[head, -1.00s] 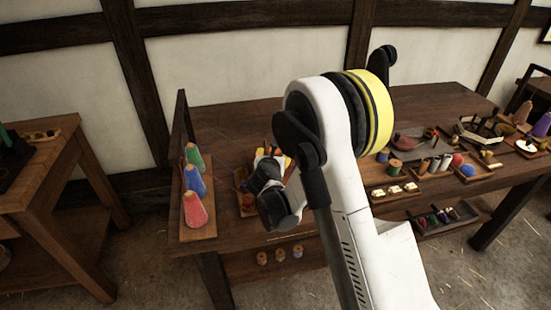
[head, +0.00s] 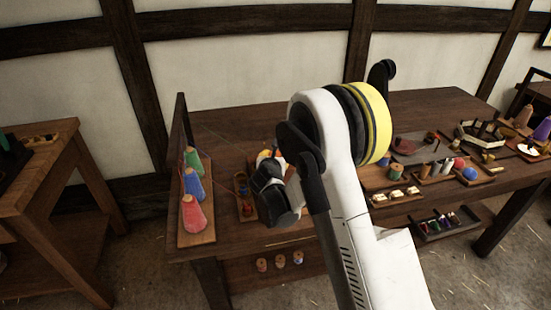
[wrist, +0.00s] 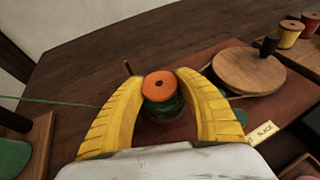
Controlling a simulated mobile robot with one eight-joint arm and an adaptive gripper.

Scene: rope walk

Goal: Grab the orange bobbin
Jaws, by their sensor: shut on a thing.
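The orange bobbin (wrist: 160,88) shows in the wrist view with a flat orange top, a small dark centre hole and dark green winding below. My gripper (wrist: 158,77) has its two yellow fingers on either side of it, closed on it. The bobbin stands about upright between the fingers, and I cannot tell whether its base touches the board under it. In the head view my gripper's dark body (head: 277,195) is over the left part of the table, and the bobbin is not clearly visible there.
A round wooden disc with a dark knob (wrist: 250,70) lies close on the right. Yellow (wrist: 290,33) and red (wrist: 312,18) spools stand beyond it. A green thread (wrist: 55,101) runs in from the left. In the head view, a rack (head: 194,239) holds green, blue and red cones.

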